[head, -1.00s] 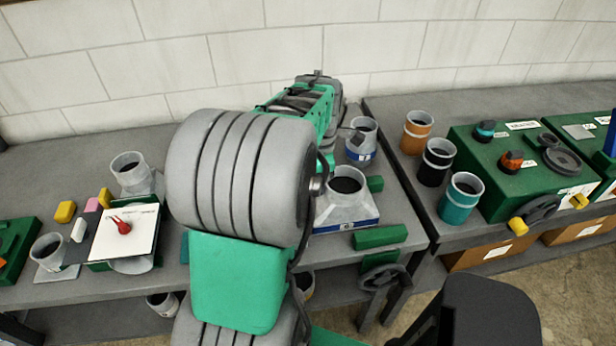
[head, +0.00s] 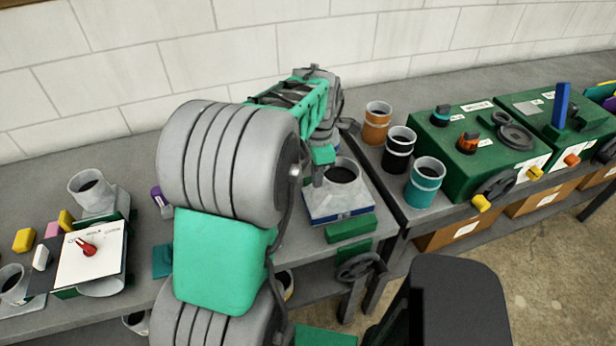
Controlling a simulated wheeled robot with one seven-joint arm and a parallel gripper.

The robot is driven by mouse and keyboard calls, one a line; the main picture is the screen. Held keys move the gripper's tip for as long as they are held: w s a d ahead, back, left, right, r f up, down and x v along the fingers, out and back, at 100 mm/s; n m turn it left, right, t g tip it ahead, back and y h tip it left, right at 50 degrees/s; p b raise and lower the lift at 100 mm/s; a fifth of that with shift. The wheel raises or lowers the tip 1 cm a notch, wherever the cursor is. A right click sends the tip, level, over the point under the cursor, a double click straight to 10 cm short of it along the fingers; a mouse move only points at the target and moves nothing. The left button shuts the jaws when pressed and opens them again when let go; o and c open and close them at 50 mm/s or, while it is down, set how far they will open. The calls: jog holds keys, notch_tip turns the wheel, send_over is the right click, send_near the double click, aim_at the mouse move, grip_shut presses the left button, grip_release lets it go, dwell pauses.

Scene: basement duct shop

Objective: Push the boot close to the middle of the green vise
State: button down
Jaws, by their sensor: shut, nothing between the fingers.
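The boot (head: 342,192) is a pale metal duct piece with a round open collar on a square base with a blue edge. It stands upright on the bench behind the front green block of the green vise (head: 351,230). The vise's handwheel (head: 360,268) hangs at the bench front. The vise's rear green block is hidden, apparently behind the boot. My gripper (head: 318,178) is shut and empty, pointing down at the boot's left side by the collar. It looks very close to the boot; I cannot tell whether they touch. My arm partly covers the view left of it.
Orange (head: 377,123), black (head: 398,148) and teal (head: 425,182) cans stand on the right bench beside green machines (head: 478,145). A blue-banded can is mostly hidden behind my gripper. A white panel with a red knob (head: 86,247) lies left. A black stool (head: 455,300) stands in front.

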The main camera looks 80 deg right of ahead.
jog(key=w+a+r+b, duration=0.2)
jog(key=w+r, duration=0.2)
jog(key=r, duration=0.6)
jog(key=w+a+f+m+t+h, duration=0.1)
jog(key=w+a, duration=0.5)
jog(key=w, duration=0.5)
jog(key=w+a+m, duration=0.1)
jog(key=w+a, duration=0.6)
jog(key=w, duration=0.3)
jog(key=w+a+f+m+t, duration=0.1)
jog(key=w+a+f, duration=0.1)
jog(key=a, duration=1.2)
jog(key=w+a+f+m+t+y, duration=0.1)
jog(key=w+a+f+m, duration=0.1)
jog(key=a, duration=1.2)
jog(key=w+f, duration=0.1)
jog(key=w, duration=0.1)
jog(key=shift+w+a+f+t, duration=0.15)
jog(key=shift+w+a+t, duration=0.2)
jog(key=shift+a+t, duration=0.05)
